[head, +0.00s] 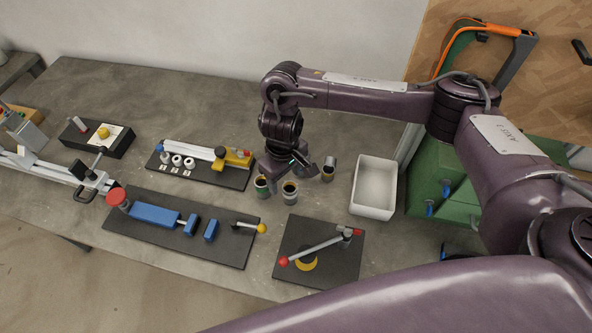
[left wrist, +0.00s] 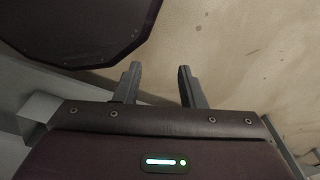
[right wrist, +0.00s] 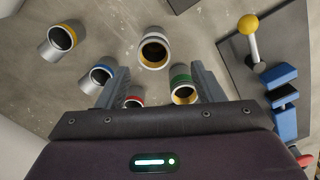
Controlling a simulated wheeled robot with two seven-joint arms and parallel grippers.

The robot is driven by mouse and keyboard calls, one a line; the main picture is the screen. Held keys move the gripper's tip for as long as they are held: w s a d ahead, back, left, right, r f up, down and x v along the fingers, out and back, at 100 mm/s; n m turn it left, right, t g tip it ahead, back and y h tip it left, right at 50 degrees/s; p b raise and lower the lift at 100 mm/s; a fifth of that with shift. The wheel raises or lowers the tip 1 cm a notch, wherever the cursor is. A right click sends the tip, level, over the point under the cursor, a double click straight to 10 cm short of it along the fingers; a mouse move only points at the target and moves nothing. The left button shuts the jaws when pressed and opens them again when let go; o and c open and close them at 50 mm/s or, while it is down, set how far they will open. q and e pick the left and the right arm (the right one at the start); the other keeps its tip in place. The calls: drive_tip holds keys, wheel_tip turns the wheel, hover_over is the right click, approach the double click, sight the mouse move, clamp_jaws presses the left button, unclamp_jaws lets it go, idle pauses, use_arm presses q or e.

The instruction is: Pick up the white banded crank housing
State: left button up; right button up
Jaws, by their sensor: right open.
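The white banded crank housing (right wrist: 153,48) is a short hollow cylinder with a pale band near its rim. In the right wrist view it stands ahead of my right gripper (right wrist: 157,76), roughly centred between the finger lines. In the head view the housing (head: 290,194) stands in front of the gripper, nearer the table's front. My right gripper is open with nothing gripped. Its fingers are partly hidden by the wrist in the head view. My left gripper (left wrist: 158,70) shows only in its wrist view, fingers apart and empty.
Green (right wrist: 182,86), red (right wrist: 133,102), blue (right wrist: 99,77) and yellow (right wrist: 62,39) banded housings stand close around the gripper. A white bin (head: 373,187) is to the right. A lever fixture (head: 318,250) and blue vise fixture (head: 155,214) lie towards the front.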

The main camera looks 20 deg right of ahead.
sight(290, 187)
drive_tip(key=shift+w+d+f, duration=0.15)
drive_tip(key=shift+w, duration=0.05)
wheel_tip(290, 187, down, 2)
drive_tip(key=shift+d+b, duration=0.1)
drive_tip(key=shift+b, duration=0.35)
drive_tip(key=shift+s+f, duration=0.15)
drive_tip(key=shift+f, duration=0.2)
drive_tip(key=f, duration=0.1)
drive_tip(key=f+b, duration=0.1)
drive_tip(key=f, duration=0.2)
drive_tip(key=shift+s+d+f, duration=0.1)
drive_tip(key=shift+s+d, duration=0.15)
drive_tip(key=shift+s, duration=0.1)
drive_tip(key=shift+f+b, duration=0.25)
drive_tip(key=shift+b, duration=0.05)
use_arm(q)
drive_tip(key=shift+s+a+f, duration=0.1)
drive_tip(key=shift+s+f, duration=0.1)
drive_tip(key=shift+f, duration=0.45)
drive_tip(key=shift+s+f, duration=0.15)
drive_tip(key=shift+f, duration=0.45)
use_arm(e)
drive_tip(key=shift+c, duration=0.2)
drive_tip(key=c, duration=1)
drive_tip(key=shift+c, duration=0.4)
